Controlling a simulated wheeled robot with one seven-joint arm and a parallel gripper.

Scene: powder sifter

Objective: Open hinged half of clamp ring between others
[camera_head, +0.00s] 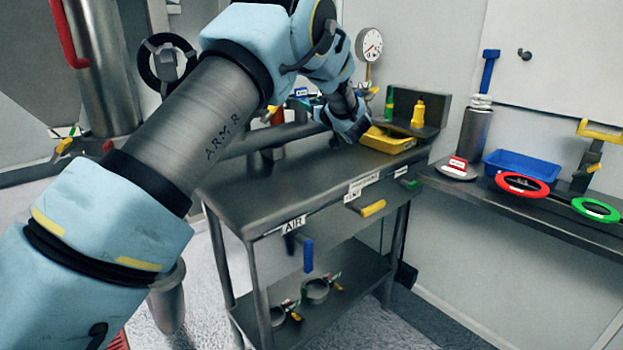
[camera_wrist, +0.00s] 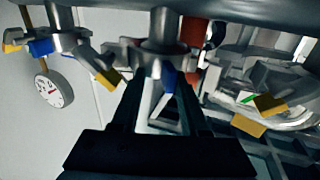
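The wrist view shows a metal clamp ring (camera_wrist: 150,58) around a vertical pipe at top centre, between a left clamp (camera_wrist: 66,41) and a large metal fitting (camera_wrist: 285,90) on the right. It has a blue tab (camera_wrist: 168,80) in front and a yellow tab (camera_wrist: 108,77) at its left. My gripper (camera_wrist: 160,84) points at this clamp, its dark fingers apart with a gap between them. The blue tab lies at the fingertips; I cannot tell whether they touch it. In the head view my gripper (camera_head: 350,126) is above the table's far side, and my arm hides most of the clamps.
A steel table (camera_head: 270,190) stands below my arm, with a yellow tray (camera_head: 387,141) at its back. Two clamp rings lie on the lower shelf (camera_head: 345,318). A side bench (camera_head: 480,200) holds a blue bin (camera_head: 520,168). A gauge (camera_wrist: 54,89) hangs at left.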

